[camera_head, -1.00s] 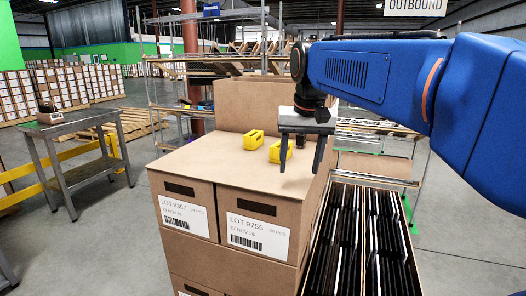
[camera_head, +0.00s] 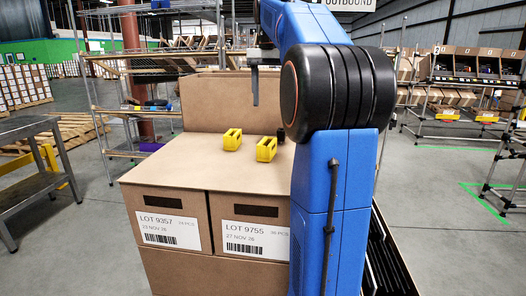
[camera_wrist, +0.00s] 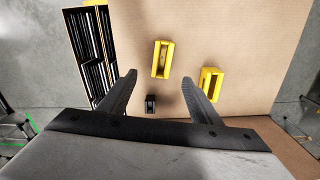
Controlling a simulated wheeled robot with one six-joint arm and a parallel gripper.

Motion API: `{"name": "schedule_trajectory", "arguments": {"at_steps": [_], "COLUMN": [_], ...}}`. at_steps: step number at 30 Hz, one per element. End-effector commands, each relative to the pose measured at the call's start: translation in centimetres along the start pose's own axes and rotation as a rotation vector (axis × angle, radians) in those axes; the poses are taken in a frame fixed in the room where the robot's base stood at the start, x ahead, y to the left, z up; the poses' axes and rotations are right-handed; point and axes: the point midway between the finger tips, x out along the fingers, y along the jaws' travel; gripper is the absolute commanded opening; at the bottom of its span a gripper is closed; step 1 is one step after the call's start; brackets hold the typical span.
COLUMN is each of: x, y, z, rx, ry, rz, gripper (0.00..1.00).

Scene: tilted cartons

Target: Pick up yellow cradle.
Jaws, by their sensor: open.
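Two yellow cradles sit upright and apart on the brown carton top (camera_head: 180,168). The left cradle (camera_head: 232,139) shows at the right in the wrist view (camera_wrist: 210,84). The right cradle (camera_head: 267,149) shows at upper middle in the wrist view (camera_wrist: 162,59). My gripper (camera_wrist: 160,78) is open and empty. In the head view, one finger (camera_head: 255,86) hangs above and behind the cradles; the other is hidden by my arm. In the wrist view, the right cradle lies just beyond and between the fingertips, touching neither.
A small black object (camera_head: 281,135) stands behind the right cradle; it also shows between the fingers (camera_wrist: 151,103). A tall carton panel (camera_head: 220,105) rises at the back. A bin of black slats (camera_wrist: 88,50) adjoins the carton. The left carton top is clear.

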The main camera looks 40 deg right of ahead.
Motion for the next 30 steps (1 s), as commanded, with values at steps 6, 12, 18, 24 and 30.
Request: {"name": "schedule_trajectory", "arguments": {"at_steps": [6,12,18,24,30], "x": [4.0,7.5,9.8,10.8,13.5], "y": [0.0,0.0,-0.1,-0.2,-0.7], "z": [0.1,0.1,0.1,0.0,0.0], "rx": [-0.001,-0.002,-0.002,-0.002,-0.002], "ry": [-0.002,-0.002,0.0,0.0,-0.002], "rz": [0.001,0.001,0.0,0.0,0.001], "gripper": [0.58,0.58,0.58,0.58,0.58]}}
